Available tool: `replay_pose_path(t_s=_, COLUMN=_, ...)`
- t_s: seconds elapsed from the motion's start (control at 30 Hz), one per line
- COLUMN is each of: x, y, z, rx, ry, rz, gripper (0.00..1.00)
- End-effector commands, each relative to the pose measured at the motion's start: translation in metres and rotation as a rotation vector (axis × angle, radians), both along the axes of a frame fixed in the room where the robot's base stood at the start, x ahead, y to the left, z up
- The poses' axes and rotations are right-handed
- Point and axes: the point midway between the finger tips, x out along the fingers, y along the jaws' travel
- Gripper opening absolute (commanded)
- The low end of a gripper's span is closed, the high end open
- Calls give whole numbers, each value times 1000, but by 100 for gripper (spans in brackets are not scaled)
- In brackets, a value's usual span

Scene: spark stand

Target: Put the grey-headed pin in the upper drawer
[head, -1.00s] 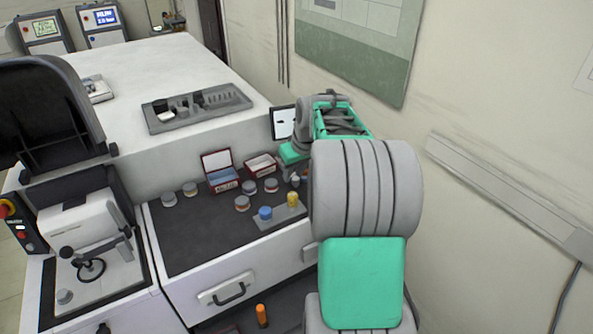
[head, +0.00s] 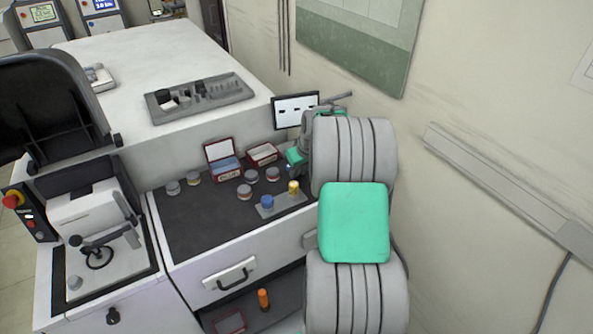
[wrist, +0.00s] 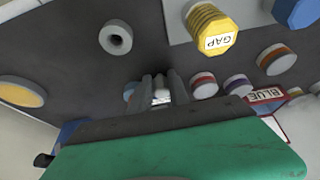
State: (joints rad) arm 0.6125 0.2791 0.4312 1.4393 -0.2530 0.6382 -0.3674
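In the wrist view, a pale grey pin-like piece (wrist: 160,90) stands between the two dark fingers of my gripper (wrist: 161,88). It is probably the grey-headed pin, but little of it shows. The fingers are close on either side of it; whether they press on it I cannot tell. In the head view my gripper (head: 294,168) is low over the back right of the dark worktop, mostly hidden by my arm, and the pin does not show. A white drawer front with a black handle (head: 230,277) is below the worktop, probably the upper drawer.
A grey block (head: 283,206) with a blue cap (head: 267,202) and a yellow cap (head: 293,188) is close by. Several jars and two red boxes (head: 223,160) stand behind. The worktop's left front is bare.

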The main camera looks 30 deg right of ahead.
Motion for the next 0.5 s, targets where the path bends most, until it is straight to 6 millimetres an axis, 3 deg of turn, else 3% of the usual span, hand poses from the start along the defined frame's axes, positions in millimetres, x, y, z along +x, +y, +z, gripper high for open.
replay_pose_path(t_s=0.17, x=0, y=0, z=0, rx=0, ry=0, rz=0, gripper=0)
replay_pose_path(t_s=0.5, x=0, y=0, z=1, rx=0, ry=-1, rz=0, gripper=0)
